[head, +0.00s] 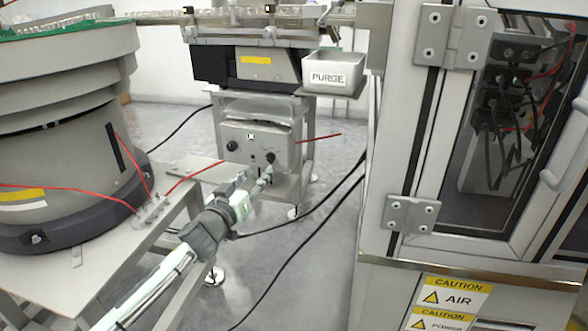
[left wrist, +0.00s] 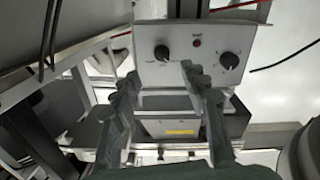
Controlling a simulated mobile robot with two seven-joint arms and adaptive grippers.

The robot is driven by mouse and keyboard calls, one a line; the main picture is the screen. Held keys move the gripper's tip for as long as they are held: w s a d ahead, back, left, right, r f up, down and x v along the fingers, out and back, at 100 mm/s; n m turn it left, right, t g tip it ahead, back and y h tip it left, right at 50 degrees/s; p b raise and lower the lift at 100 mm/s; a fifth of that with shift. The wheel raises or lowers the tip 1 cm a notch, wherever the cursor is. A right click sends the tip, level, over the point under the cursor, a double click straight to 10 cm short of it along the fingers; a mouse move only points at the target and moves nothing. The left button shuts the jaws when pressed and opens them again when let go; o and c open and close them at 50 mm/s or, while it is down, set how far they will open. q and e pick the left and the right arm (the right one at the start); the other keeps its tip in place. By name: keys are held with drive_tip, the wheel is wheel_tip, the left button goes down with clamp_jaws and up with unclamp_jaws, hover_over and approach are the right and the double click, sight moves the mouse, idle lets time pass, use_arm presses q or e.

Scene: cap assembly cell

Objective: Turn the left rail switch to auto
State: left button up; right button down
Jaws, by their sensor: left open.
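A grey control box (head: 258,135) hangs under the rail feeder. Its face carries two black knobs, a left one (head: 232,146) and a right one (head: 270,157), with a small red button between them. Their labels are too small to read. The left wrist view is upside down, so the left knob (left wrist: 229,60) shows at right and the right knob (left wrist: 162,52) at left. My left gripper (head: 264,178) is open and empty, just in front of the box's lower right part. In the left wrist view its fingertips (left wrist: 160,74) lie near the right knob, with no clear contact. My right gripper is out of view.
A round bowl feeder (head: 60,140) on a metal table (head: 100,235) stands at left. A cabinet (head: 390,150) with caution labels stands at right. A PURGE bin (head: 333,78) sits above the box to its right. Black cables cross the floor. Red lines run near the box.

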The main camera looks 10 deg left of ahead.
sight(268, 160)
use_arm(q)
drive_tip(key=w, duration=0.7)
drive_tip(key=shift+w+d+f, duration=0.1)
drive_tip(key=shift+w+d, duration=0.1)
drive_tip(key=shift+d, duration=0.1)
clamp_jaws()
